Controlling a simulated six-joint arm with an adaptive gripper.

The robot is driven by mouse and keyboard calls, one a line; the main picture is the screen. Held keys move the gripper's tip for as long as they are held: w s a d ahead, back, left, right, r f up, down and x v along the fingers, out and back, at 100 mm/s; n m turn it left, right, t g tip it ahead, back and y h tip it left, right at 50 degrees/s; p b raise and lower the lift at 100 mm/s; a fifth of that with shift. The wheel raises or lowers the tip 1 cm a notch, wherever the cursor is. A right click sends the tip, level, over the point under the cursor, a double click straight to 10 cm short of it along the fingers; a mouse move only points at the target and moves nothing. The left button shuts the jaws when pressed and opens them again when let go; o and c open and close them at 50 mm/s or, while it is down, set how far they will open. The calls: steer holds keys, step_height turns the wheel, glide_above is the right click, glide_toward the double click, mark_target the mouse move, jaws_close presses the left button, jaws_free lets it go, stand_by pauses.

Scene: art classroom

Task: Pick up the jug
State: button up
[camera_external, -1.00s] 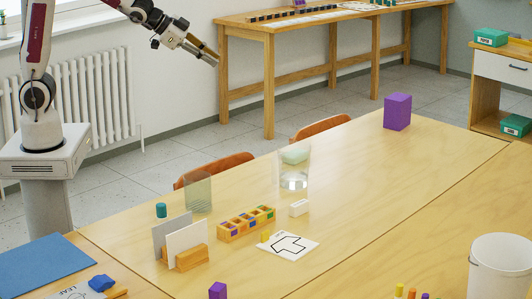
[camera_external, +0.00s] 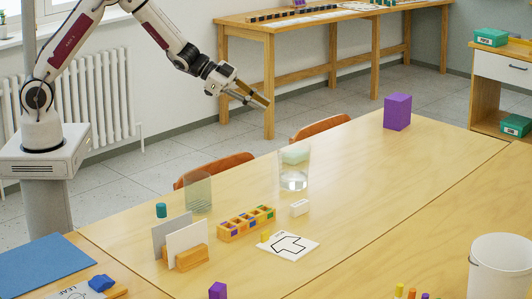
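A clear jug (camera_external: 294,180) stands upright on the wooden table, with what looks like a little clear liquid at its bottom.
A purple box (camera_external: 397,112) stands farther back. A white bin (camera_external: 500,268) is front right. The table right of the jug is clear.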

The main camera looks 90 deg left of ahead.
steer(key=d+f+m+h, duration=0.1)
steer(key=d+f+h, duration=0.2)
steer(key=f, duration=0.6)
steer(key=m+g+h, duration=0.1)
steer(key=g+h, duration=0.1)
steer(key=h, duration=0.1)
glide_toward(274, 182)
steer(key=shift+w+d+r, duration=0.6)
steer(key=shift+d+r, duration=0.05)
steer(key=shift+r, duration=0.1)
steer(key=shift+x, duration=1.3)
steer(key=shift+w, duration=0.15)
steer(key=shift+x, duration=2.55)
steer(key=shift+a, duration=0.1)
jaws_close()
